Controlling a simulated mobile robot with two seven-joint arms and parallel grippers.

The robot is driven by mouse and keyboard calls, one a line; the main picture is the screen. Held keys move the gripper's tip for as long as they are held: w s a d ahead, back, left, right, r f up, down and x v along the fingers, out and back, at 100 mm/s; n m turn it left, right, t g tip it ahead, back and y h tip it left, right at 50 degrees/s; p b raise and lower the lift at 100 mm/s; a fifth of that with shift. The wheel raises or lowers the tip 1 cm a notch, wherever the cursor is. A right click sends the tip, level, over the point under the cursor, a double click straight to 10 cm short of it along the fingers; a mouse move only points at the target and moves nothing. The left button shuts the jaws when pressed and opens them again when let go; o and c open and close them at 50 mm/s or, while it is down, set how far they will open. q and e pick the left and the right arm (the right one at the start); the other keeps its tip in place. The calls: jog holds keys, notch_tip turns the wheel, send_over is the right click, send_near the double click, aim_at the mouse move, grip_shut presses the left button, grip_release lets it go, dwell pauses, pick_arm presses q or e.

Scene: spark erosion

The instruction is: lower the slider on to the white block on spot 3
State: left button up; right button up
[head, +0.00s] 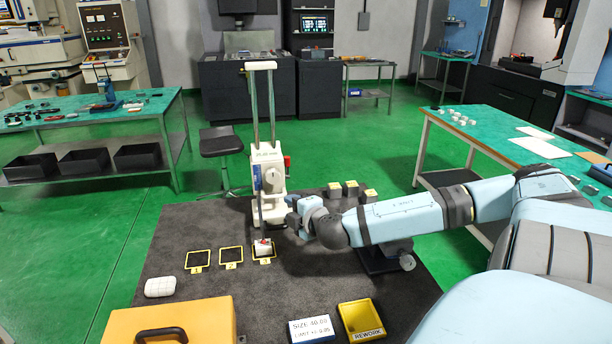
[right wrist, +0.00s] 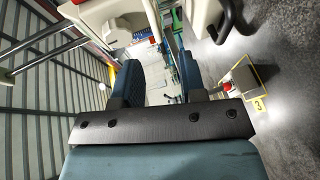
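The slider (head: 268,165) is a white body with a round dial and a red knob, on a gauge with two upright columns (head: 262,100). The white block (head: 262,251) sits inside the yellow outline of spot 3 (head: 264,259). A small red tip is at the top of the block; I cannot tell whether it touches. The block also shows at the right of the right wrist view (right wrist: 240,77). My right gripper (head: 291,215) is just right of the slider's lower part. Its two fingers are apart with nothing between them (right wrist: 162,82). My left gripper is not in view.
Empty yellow-outlined spots 1 (head: 198,260) and 2 (head: 231,256) lie to the left. Small yellow-topped blocks (head: 350,188) stand behind my right gripper. A white rounded object (head: 160,287), an orange case (head: 165,322) and a yellow REWORK tray (head: 361,318) are nearer the front.

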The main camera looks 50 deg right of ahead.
jog(key=p+v, duration=0.1)
jog(key=v, duration=0.5)
jog(key=shift+a, duration=0.1)
dwell(0.5)
